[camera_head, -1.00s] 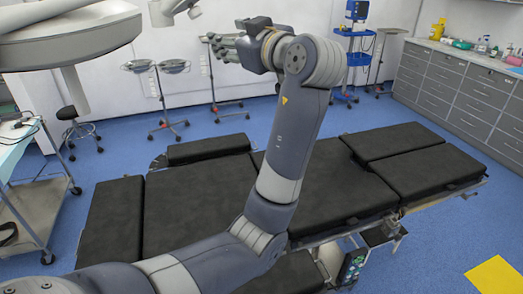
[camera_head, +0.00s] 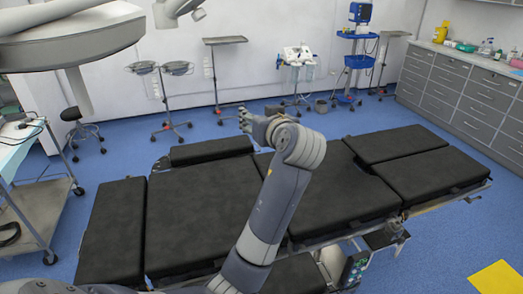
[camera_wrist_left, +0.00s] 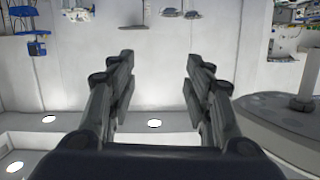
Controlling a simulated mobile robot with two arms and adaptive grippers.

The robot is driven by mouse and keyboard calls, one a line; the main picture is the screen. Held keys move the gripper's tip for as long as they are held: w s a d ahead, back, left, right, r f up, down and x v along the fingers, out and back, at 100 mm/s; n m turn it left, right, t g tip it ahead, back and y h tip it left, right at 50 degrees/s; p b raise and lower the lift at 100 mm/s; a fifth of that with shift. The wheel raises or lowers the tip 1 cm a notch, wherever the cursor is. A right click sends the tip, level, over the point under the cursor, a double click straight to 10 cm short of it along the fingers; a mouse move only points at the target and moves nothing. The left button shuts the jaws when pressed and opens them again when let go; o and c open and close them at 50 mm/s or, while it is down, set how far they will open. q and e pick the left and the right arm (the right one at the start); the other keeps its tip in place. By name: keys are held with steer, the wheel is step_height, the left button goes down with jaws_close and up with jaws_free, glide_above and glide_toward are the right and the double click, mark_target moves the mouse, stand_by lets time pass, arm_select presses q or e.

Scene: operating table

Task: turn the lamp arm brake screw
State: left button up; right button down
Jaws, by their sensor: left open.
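The surgical lamp head (camera_head: 60,42) hangs at the top left of the head view, with a pale handle (camera_head: 78,92) pointing down. A white jointed lamp part (camera_head: 176,8) hangs to its right at the top edge. The lamp arm brake screw cannot be made out. My left gripper (camera_head: 242,118) is right of and below the lamp head, clear of it. In the left wrist view, the left gripper (camera_wrist_left: 160,60) has its fingers wide apart with nothing between them. The lamp disc (camera_wrist_left: 270,115) is at the right there, upside down. My right gripper is not in view.
The black operating table (camera_head: 195,215) lies below my left arm. Instrument stands (camera_head: 160,68) and a blue equipment trolley (camera_head: 358,60) stand along the back wall. A metal cart (camera_head: 45,205) is at the left. Open air lies between gripper and lamp head.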

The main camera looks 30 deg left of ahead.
arm_select(q)
step_height(320, 180, down, 9)
steer(key=d+m+h, duration=0.1)
steer(key=m+h, duration=0.1)
steer(key=shift+s+d, duration=0.2)
steer(key=shift+s, duration=0.1)
steer(key=shift+r, duration=0.1)
